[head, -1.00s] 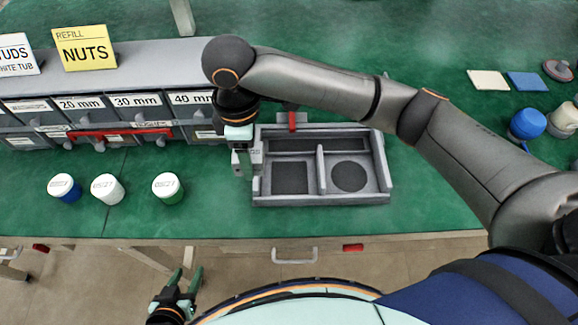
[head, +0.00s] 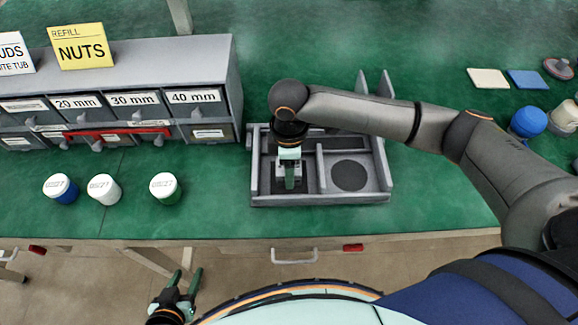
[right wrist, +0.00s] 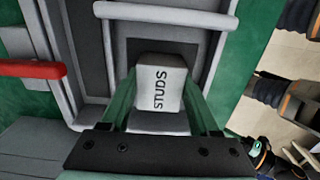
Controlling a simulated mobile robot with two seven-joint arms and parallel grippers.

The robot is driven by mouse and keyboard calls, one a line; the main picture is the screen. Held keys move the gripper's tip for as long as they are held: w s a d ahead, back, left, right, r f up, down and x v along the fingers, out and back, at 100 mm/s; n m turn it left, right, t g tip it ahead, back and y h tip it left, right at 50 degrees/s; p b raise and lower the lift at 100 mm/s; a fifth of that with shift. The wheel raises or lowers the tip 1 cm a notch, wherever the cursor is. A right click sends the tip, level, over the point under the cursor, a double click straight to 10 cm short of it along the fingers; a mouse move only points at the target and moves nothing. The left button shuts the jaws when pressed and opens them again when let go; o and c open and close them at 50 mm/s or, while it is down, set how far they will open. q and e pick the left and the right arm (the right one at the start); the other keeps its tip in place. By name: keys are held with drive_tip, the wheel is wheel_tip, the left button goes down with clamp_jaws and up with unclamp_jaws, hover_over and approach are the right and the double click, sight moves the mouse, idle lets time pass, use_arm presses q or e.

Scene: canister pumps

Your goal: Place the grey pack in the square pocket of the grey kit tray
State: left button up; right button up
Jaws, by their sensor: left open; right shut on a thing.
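The grey kit tray (head: 320,200) lies on the green bench. It has a square pocket at its front left, a round pocket (head: 349,176) at its right and a long slot at the back. My right gripper (head: 291,182) is over the square pocket. In the right wrist view it is shut on the grey pack (right wrist: 160,88), marked STUDS, with a finger on each side. The dark square pocket (right wrist: 200,54) shows behind the pack; whether the pack touches its floor I cannot tell. My left gripper (head: 187,278) is open and empty, low in front of the bench.
A grey drawer cabinet (head: 150,72) stands left of the tray, with a NUTS sign (head: 82,46) on top. Three white-lidded tubs, blue (head: 62,189), white (head: 104,190) and green (head: 166,189), stand in front of it.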

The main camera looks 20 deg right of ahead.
drive_tip(key=o, duration=1.4)
drive_tip(key=shift+f, duration=0.1)
wheel_tip(320, 180, up, 12)
drive_tip(key=shift+r+p, duration=0.2)
drive_tip(key=shift+p, duration=0.5)
